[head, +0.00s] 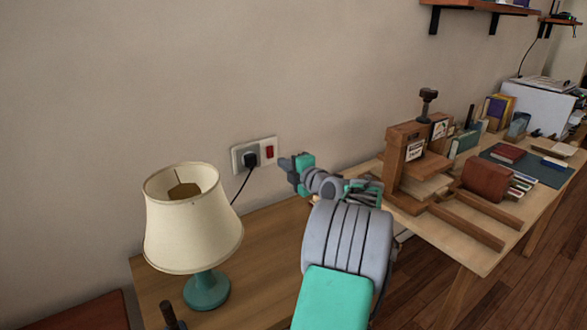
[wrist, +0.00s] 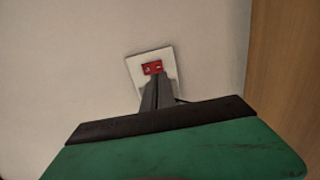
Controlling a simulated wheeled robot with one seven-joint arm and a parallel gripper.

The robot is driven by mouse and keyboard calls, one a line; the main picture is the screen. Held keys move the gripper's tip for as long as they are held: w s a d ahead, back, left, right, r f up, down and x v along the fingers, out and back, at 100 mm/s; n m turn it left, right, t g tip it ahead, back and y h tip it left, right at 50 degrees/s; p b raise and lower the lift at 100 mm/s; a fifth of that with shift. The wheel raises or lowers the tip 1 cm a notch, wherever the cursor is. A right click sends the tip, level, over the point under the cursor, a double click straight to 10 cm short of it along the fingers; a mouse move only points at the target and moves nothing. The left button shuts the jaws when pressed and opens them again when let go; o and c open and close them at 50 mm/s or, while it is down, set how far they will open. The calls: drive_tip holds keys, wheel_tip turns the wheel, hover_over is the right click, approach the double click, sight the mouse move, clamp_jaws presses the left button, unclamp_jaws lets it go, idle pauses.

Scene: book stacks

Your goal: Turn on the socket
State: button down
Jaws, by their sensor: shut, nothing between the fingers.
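The socket (head: 240,155) is a pale wall plate with a black plug (head: 251,159) in its left part and a red switch (head: 269,152) on its right. In the wrist view the plate (wrist: 136,66) looks tilted, with the red switch (wrist: 152,67) just beyond my fingertips. My gripper (head: 284,163) is shut and empty, close to the right end of the plate. In the wrist view my gripper (wrist: 157,80) points at the lower edge of the red switch. I cannot tell whether it touches. My fingers hide the lower part of the plate, including the plug.
A lamp with a cream shade (head: 192,225) and teal base stands on the wooden table (head: 262,245), left of my arm. A black cord runs from the plug down behind the shade. A wooden press (head: 408,160) and books stand on the workbench at right.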

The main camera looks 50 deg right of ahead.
drive_tip(key=x, duration=0.5)
drive_tip(key=shift+w, duration=0.1)
drive_tip(key=shift+f+b, duration=0.45)
drive_tip(key=shift+b, duration=0.45)
drive_tip(key=shift+w+r, duration=0.1)
drive_tip(key=shift+r, duration=0.3)
drive_tip(key=shift+f, duration=0.15)
drive_tip(key=b, duration=0.5)
approach(271, 157)
drive_tip(key=s+a+f, duration=0.1)
drive_tip(key=s+f, duration=0.1)
drive_tip(key=s, duration=0.4)
drive_tip(key=shift+s+a+f, duration=0.25)
drive_tip(key=shift+s+a, duration=0.1)
